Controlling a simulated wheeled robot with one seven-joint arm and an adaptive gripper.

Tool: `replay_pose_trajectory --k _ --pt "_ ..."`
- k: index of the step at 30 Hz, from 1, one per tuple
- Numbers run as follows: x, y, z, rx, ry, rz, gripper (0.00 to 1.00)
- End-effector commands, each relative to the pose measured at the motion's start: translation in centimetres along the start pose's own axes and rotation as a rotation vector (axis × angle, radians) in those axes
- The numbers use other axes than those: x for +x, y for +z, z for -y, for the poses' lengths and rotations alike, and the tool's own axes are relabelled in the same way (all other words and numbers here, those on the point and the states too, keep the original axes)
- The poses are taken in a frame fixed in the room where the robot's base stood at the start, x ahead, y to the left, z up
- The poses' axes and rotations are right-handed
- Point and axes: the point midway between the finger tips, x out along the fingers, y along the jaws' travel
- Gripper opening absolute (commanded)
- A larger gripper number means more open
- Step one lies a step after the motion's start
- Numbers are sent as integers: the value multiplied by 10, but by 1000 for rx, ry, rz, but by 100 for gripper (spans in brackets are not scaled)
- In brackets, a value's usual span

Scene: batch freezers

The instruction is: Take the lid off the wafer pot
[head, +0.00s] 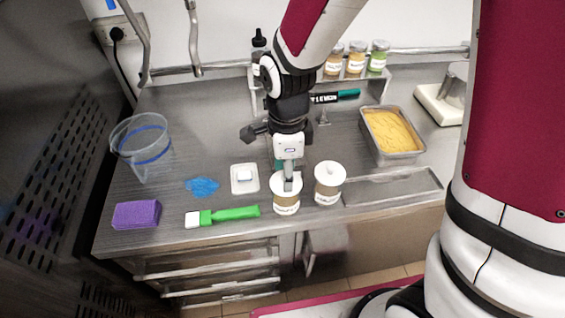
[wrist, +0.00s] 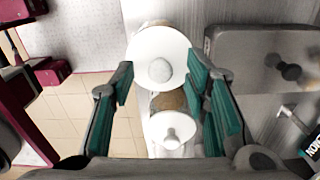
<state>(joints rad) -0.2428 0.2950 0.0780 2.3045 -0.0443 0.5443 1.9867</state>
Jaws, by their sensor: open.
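Two small pots with white knobbed lids and tan bodies stand side by side near the counter's front edge; I cannot read their labels. My gripper (head: 288,184) points down over the left pot (head: 287,205) and partly hides its lid. The right pot (head: 328,193) stands just beside it, lid on. In the wrist view, my open teal-padded fingers (wrist: 162,78) are spread on either side of the larger white lid's (wrist: 158,50) knob. A second knobbed lid (wrist: 172,134) shows below it. I cannot tell whether any finger touches a lid.
A white square dish (head: 239,187), a green-handled brush (head: 235,213), blue bits (head: 202,187) and a purple sponge (head: 136,215) lie to the left. A clear jug (head: 145,165) stands farther left. A metal tray of yellow stuff (head: 414,154) stands at the right.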

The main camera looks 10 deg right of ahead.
Motion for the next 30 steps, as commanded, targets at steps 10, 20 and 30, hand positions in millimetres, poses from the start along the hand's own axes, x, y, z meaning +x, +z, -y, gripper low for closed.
replay_pose_trajectory --k 10,20,30 --pt "9 0 0 -1 -1 0 42" --pt "8 0 0 -1 -1 0 5" --pt "4 0 1 -1 -3 1 5"
